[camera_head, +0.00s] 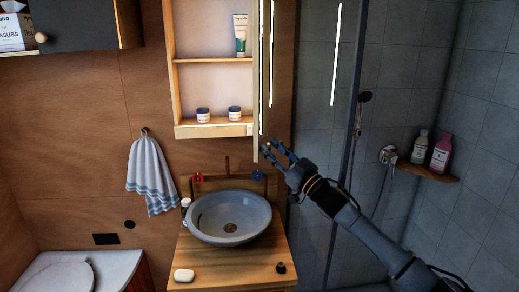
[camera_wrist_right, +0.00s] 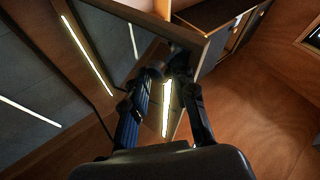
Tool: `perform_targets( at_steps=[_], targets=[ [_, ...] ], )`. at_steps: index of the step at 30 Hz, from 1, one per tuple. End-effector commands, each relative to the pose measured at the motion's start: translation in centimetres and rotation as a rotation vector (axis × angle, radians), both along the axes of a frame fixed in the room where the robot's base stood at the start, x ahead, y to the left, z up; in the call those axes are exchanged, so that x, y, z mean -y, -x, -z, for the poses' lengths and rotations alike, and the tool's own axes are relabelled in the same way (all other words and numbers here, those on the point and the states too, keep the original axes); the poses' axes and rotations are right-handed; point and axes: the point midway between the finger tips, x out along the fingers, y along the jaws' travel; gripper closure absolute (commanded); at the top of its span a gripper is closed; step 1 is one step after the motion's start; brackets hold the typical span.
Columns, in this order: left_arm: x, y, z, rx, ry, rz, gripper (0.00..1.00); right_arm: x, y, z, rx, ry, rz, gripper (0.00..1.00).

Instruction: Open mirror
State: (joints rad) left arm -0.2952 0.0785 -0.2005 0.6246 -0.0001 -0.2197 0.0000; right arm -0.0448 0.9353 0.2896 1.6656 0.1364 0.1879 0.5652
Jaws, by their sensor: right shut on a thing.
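The mirror door (camera_head: 256,80) stands swung out from the wall cabinet (camera_head: 208,131) and shows nearly edge-on in the head view, with bright light strips along it. The cabinet's shelves are exposed to its left. My right gripper (camera_head: 272,150) is at the door's lower edge, shut on it. In the right wrist view, the mirror (camera_wrist_right: 100,40) is a dark reflective panel with light strips. My right gripper's fingers (camera_wrist_right: 170,72) are at its lower corner; the exact contact is partly hidden by the fingers. My left gripper is not in view.
A tube (camera_head: 240,35) and two small jars (camera_head: 203,115) stand on the cabinet shelves. A round basin (camera_head: 231,218) on a wooden counter (camera_head: 215,274) lies below. A soap bar (camera_head: 184,275) is on the counter. The shower, with bottles (camera_head: 440,153) on a corner shelf, is at right.

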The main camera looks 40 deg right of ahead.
Motion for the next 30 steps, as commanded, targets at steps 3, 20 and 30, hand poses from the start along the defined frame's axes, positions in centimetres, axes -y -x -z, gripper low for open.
perform_targets(
  at_steps=[3, 20, 30],
  targets=[
    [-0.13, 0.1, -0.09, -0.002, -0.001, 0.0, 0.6, 1.64, 0.59, -0.93, 0.008, 0.001, 0.023, 1.0],
    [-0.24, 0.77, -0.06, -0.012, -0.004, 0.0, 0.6, 2.08, 0.91, -1.09, 0.011, 0.002, 0.023, 0.68],
    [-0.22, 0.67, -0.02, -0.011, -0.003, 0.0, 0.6, 1.95, 0.92, -0.75, 0.007, 0.0, 0.021, 0.52]
  ],
)
